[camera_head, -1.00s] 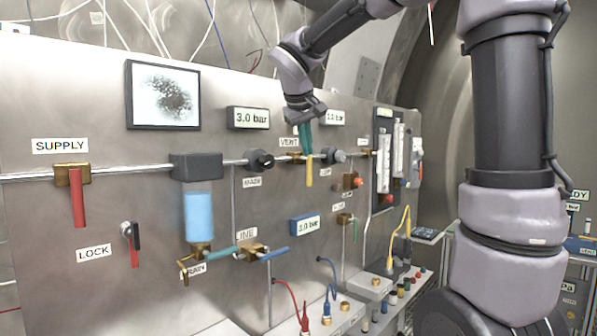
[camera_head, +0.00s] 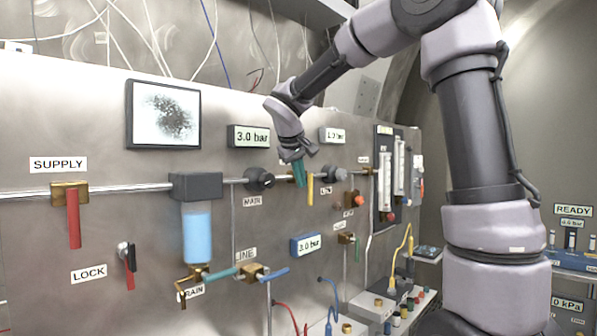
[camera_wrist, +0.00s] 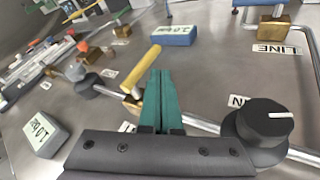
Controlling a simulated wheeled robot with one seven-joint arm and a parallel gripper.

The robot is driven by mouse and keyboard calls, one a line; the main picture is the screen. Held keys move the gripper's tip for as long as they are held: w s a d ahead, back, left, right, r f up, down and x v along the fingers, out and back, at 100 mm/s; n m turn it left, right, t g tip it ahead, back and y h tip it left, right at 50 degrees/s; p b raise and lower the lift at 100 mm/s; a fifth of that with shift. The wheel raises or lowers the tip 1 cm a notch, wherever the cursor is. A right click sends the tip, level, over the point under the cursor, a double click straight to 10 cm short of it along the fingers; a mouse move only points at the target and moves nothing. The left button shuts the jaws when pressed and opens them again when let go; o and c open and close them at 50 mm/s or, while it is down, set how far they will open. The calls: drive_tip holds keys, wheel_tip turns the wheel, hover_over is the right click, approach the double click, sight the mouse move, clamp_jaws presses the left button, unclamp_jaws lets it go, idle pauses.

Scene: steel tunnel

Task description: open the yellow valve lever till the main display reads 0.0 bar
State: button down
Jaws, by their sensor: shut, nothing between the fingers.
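The yellow valve lever (camera_head: 310,189) hangs straight down from its brass valve on the pipe, right of the black MAIN knob (camera_head: 259,179). In the wrist view the lever (camera_wrist: 141,74) slants up from the brass body. My gripper (camera_head: 300,182) has teal fingers pressed together, with nothing between them. They are just left of the lever in the head view and right of it in the wrist view (camera_wrist: 163,75); I cannot tell whether they touch it. The fingers partly hide the valve body. The main display (camera_head: 249,137) reads 3.0 bar.
A red SUPPLY lever (camera_head: 73,218) hangs at the left, with a LOCK key switch (camera_head: 126,257) below. A blue display (camera_head: 306,244) reads 3.0 bar. Flow tubes (camera_head: 386,180) stand to the right.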

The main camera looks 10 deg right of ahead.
sight(309, 195)
drive_tip(key=shift+x, duration=2.2)
drive_tip(key=shift+w+d+f+t+h, duration=0.1)
drive_tip(key=shift+f+t+h, duration=0.1)
drive_tip(key=shift+t+h, duration=0.2)
drive_tip(key=shift+w+d+f+n+t+h, duration=0.3)
drive_tip(key=shift+w+d+f+t+h, duration=0.25)
drive_tip(key=shift+d+h, duration=0.2)
drive_tip(key=shift+d+f+t, duration=0.1)
drive_tip(key=shift+t, duration=0.15)
drive_tip(key=d+t+h, duration=0.1)
drive_tip(key=h, duration=0.1)
drive_tip(key=w+n+t+h, duration=0.1)
drive_tip(key=t+h, duration=0.1)
drive_tip(key=shift+w+d+t, duration=0.2)
drive_tip(key=shift+d+t, duration=0.1)
drive_tip(key=shift+d, duration=0.1)
drive_tip(key=shift+w+d+r, duration=0.35)
drive_tip(key=shift+d+r, duration=0.05)
drive_tip(key=shift+d, duration=0.1)
drive_tip(key=shift+w+d+r, duration=0.1)
drive_tip(key=shift+d, duration=0.05)
